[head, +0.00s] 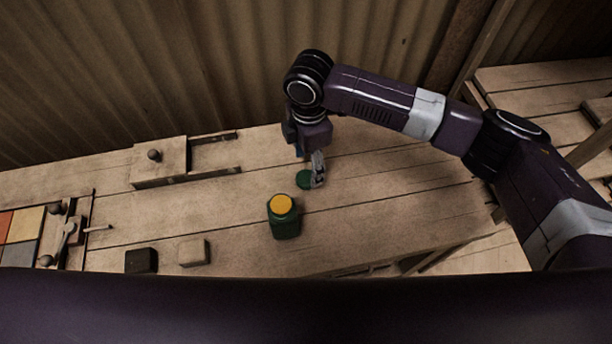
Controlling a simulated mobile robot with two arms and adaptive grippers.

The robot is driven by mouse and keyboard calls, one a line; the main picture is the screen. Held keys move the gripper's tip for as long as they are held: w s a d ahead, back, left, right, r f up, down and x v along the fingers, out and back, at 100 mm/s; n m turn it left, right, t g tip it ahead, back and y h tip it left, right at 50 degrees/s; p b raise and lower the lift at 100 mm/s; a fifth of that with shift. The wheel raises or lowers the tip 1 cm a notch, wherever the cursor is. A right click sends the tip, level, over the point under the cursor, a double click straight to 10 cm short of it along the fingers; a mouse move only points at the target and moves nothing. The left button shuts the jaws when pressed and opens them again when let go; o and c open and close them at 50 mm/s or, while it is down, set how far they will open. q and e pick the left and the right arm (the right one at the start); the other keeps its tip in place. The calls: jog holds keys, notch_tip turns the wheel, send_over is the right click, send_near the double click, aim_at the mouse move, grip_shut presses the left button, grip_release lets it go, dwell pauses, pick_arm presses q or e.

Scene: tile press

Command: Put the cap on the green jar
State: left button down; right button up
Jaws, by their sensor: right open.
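The green jar (284,225) stands upright on the wooden table, right of the middle. A yellow-orange disc (281,203) shows at its top; I cannot tell whether it is a lid or the contents. A flat round green piece (303,180), which looks like the cap, lies on the table behind the jar and a little to its right. My right gripper (316,178) is open and points down right beside the green cap, at its right edge. I cannot tell whether a finger touches it. My left gripper is not in view.
A wooden slide box with a dark knob (161,163) stands at the back left. A dark block (141,261) and a pale block (193,252) lie at the front. A press with coloured tiles (22,238) is at the far left. The table (400,215) is clear right of the jar.

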aim_at(307, 178)
jog(key=f, duration=0.4)
jog(key=shift+s+a+f+p, duration=0.1)
jog(key=shift+s+f+p, duration=0.1)
jog(key=shift+p, duration=0.2)
jog(key=shift+r, duration=0.1)
jog(key=c, duration=0.8)
